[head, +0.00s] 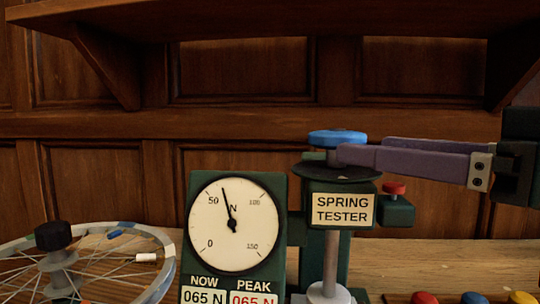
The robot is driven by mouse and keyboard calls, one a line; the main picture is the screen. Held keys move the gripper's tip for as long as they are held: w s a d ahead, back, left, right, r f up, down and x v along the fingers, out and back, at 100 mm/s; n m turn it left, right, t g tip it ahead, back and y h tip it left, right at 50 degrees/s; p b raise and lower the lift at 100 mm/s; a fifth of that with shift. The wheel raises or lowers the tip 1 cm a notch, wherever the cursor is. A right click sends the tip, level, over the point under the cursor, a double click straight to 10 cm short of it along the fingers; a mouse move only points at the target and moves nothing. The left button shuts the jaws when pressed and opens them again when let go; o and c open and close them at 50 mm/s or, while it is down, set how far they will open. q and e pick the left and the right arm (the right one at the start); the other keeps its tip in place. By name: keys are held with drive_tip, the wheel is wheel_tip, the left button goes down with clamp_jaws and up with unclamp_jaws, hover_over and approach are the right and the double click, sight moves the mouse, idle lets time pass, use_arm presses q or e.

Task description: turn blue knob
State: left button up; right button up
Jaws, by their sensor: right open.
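The blue knob (337,137) sits on top of the green spring tester (330,245), above a dark round plate (318,172). My right gripper (352,156) reaches in from the right with its two long purple-grey fingers level. The jaws are open, and the fingertips are at the knob's lower right side. One finger passes in front of the knob's lower part and hides some of it. I cannot tell whether the fingers touch the knob. My left gripper is not in view.
A dial gauge (232,225) on the tester points a little past 50 N; both displays read 065 N. A small red knob (393,188) is below my right fingers. Red, blue and yellow buttons (470,298) are lower right. A wooden shelf (270,20) hangs above.

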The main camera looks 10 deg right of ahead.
sight(317, 142)
drive_tip(key=x, duration=0.9)
drive_tip(key=shift+p, duration=0.3)
drive_tip(key=shift+c, duration=0.2)
drive_tip(key=c, duration=1.2)
drive_tip(key=m+h+p, duration=0.1)
drive_tip(key=p, duration=0.2)
drive_tip(key=shift+r+t, duration=0.3)
drive_tip(key=shift+t, duration=0.1)
drive_tip(key=shift+f+h+p, duration=0.1)
drive_tip(key=shift+h+p, duration=0.2)
drive_tip(key=shift+d+f, duration=0.1)
drive_tip(key=shift+f, duration=0.05)
